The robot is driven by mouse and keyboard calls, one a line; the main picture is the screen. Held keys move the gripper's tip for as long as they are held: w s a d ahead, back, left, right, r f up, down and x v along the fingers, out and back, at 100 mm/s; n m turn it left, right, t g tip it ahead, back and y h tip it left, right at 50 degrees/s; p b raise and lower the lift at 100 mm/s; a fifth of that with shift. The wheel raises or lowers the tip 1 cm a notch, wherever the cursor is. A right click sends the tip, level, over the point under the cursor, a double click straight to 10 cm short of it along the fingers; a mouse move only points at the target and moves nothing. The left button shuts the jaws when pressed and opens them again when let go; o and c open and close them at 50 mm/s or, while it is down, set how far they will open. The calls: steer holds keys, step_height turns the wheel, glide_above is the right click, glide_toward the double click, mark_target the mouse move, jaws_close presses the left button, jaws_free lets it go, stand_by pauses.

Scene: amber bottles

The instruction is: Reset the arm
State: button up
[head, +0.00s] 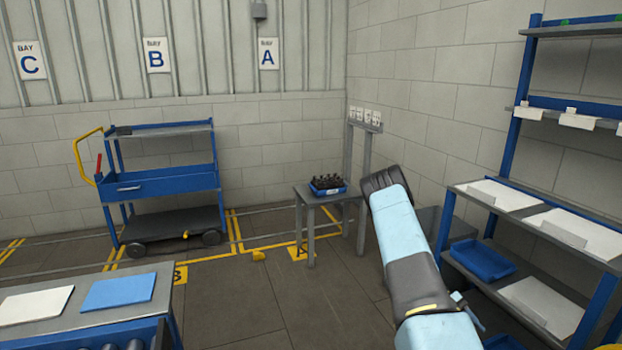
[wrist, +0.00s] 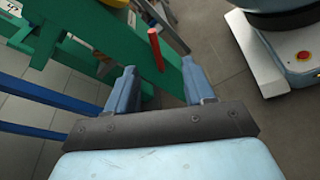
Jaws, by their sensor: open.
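My gripper (wrist: 160,82) shows in the wrist view with its two blue-grey fingers wide apart and nothing between them. Behind the fingers are a green frame (wrist: 100,90) and an upright red rod (wrist: 156,50); I cannot tell how far off they are. In the head view my arm reaches up from the lower right, and the gripper is not visible there.
A blue cart (head: 160,186) stands at the back left. Blue shelving (head: 497,210) with trays lines the right. A bench (head: 140,318) with a white sheet (head: 35,305) and a blue sheet (head: 119,292) is at the lower left. The middle floor (head: 250,300) is mostly clear.

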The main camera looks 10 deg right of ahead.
steer(key=w+a+r+t+y, duration=0.1)
steer(key=w+a+r+t, duration=0.15)
steer(key=a+r, duration=0.55)
steer(key=w+a+r+n+t, duration=0.15)
steer(key=a+r+t, duration=0.25)
steer(key=r, duration=0.8)
steer(key=w+a+r+t+y, duration=0.15)
steer(key=a+r+t, duration=0.35)
steer(key=r, duration=0.5)
steer(key=s+a+r+n+t, duration=0.2)
steer(key=s+a+r+t, duration=0.7)
steer(key=s+a+r, duration=0.8)
steer(key=shift+s+a+r+y, duration=0.45)
steer(key=shift+s+a, duration=0.15)
steer(key=shift+a, duration=0.65)
steer(key=shift+n, duration=0.25)
steer(key=shift+c, duration=0.2)
steer(key=shift+c, duration=0.8)
